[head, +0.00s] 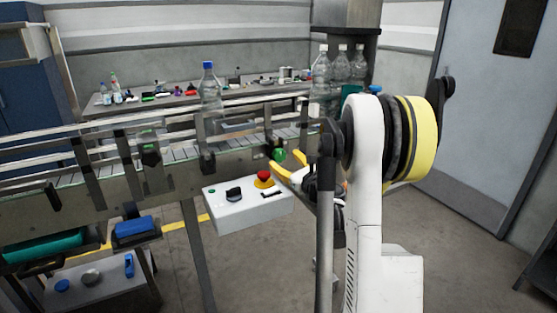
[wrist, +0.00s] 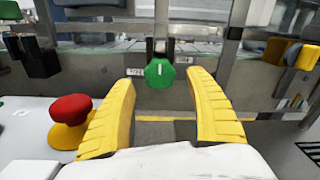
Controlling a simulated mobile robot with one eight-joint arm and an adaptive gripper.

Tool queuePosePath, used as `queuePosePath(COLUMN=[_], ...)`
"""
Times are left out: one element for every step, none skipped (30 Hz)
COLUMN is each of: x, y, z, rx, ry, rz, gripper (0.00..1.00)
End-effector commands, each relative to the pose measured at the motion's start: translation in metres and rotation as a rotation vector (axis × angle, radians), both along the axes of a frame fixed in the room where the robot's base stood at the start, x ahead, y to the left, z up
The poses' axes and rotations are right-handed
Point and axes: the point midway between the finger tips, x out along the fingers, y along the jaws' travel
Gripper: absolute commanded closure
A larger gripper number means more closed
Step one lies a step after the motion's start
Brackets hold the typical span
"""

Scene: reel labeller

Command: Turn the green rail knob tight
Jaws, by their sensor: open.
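The green rail knob (wrist: 159,73) shows in the wrist view on the side of the conveyor, with a pale line on its face. It also shows in the head view (head: 279,155), just beyond my fingertips. My gripper (wrist: 163,85) has two yellow fingers, spread apart, one on each side of the knob. A gap shows between the knob and each finger, and nothing is held. In the head view my gripper (head: 279,171) is partly hidden by my own arm. Small labels sit on both sides of the knob; I cannot read them fully.
A red emergency button (wrist: 71,109) on a yellow base stands close to my left finger, on the white control box (head: 247,212). The conveyor (head: 170,165) carries a clear bottle (head: 210,92) with a blue cap. A black and yellow clamp (wrist: 283,51) sits at right.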

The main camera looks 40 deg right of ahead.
Motion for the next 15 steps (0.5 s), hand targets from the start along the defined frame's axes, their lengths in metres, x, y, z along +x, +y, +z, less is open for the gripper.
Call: queuePosePath(x=[0.009, 0.014, 0.020, 0.024, 0.028, 0.032, 0.034, 0.036, 0.038, 0.039, 0.039, 0.040, 0.040, 0.040, 0.040], y=[-0.002, -0.003, -0.004, -0.005, -0.006, -0.007, -0.008, -0.009, -0.009, -0.010, -0.010, -0.010, -0.010, -0.010, -0.010], z=[-0.002, -0.002, -0.002, -0.002, -0.002, -0.001, -0.001, -0.001, 0.000, 0.000, 0.000, 0.000, 0.000, 0.001, 0.001], rx=[0.001, 0.001, 0.001, 0.001, 0.001, 0.001, 0.002, 0.002, 0.002, 0.002, 0.002, 0.002, 0.002, 0.002, 0.002], ry=[0.000, 0.000, 0.000, -0.001, -0.001, 0.000, -0.001, -0.001, -0.001, -0.001, -0.001, -0.001, -0.001, -0.001, -0.001], rz=[0.000, 0.000, 0.001, 0.001, 0.001, 0.000, -0.001, -0.001, -0.002, -0.002, -0.002, -0.002, -0.002, -0.002, -0.002], gripper=[0.36, 0.36, 0.36, 0.36, 0.36, 0.36, 0.36, 0.36, 0.36, 0.36, 0.36, 0.36, 0.36, 0.36, 0.36])
